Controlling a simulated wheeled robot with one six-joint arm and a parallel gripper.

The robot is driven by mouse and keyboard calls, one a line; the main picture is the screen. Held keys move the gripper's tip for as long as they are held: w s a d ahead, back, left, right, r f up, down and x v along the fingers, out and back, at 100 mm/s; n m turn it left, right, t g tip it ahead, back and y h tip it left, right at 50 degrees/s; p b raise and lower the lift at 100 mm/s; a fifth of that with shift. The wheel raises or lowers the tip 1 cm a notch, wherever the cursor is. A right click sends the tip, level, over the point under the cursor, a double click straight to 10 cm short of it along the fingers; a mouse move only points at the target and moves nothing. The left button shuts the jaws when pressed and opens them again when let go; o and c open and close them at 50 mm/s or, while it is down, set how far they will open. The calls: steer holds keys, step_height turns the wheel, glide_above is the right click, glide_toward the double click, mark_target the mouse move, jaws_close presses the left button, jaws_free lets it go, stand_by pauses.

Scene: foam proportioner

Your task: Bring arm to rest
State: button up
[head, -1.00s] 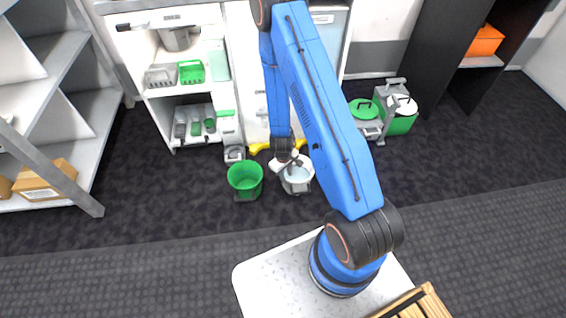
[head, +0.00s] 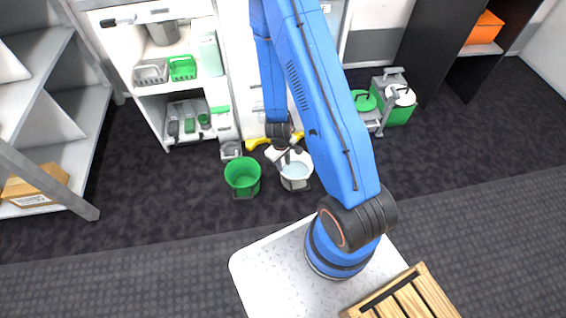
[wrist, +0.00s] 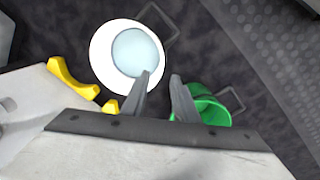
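My arm (head: 318,90) is raised from its base, its elbow out of the top of the head view, and its forearm hangs down. My gripper (wrist: 161,77) points down over the floor and is open, with a gap between its fingers and nothing held. In the head view it shows small above the white bucket (head: 295,172). In the wrist view the left finger overlaps the rim of the white bucket (wrist: 102,70), which holds pale liquid. The right finger is beside the green bucket (wrist: 207,108). I cannot tell the gripper's height above the buckets.
A white cabinet (head: 150,90) with baskets and bottles stands behind. Grey shelving (head: 75,150) is at left. A wooden crate (head: 423,292) sits near my arm's base.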

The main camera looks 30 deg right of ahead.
stand_by(0.3)
steer(key=w+a+r+m+t+y, duration=0.1)
steer(key=a+r, duration=0.1)
steer(key=r, duration=1.3)
steer(key=a+r+t+y, duration=0.1)
steer(key=a+r, duration=0.2)
steer(key=r, duration=1.2)
steer(key=s+d+r+m+t+h, duration=0.1)
steer(key=s+d+r+m+t, duration=0.1)
steer(key=s+r, duration=1.8)
steer(key=shift+d+r+m, duration=0.3)
steer(key=shift+d+r, duration=0.25)
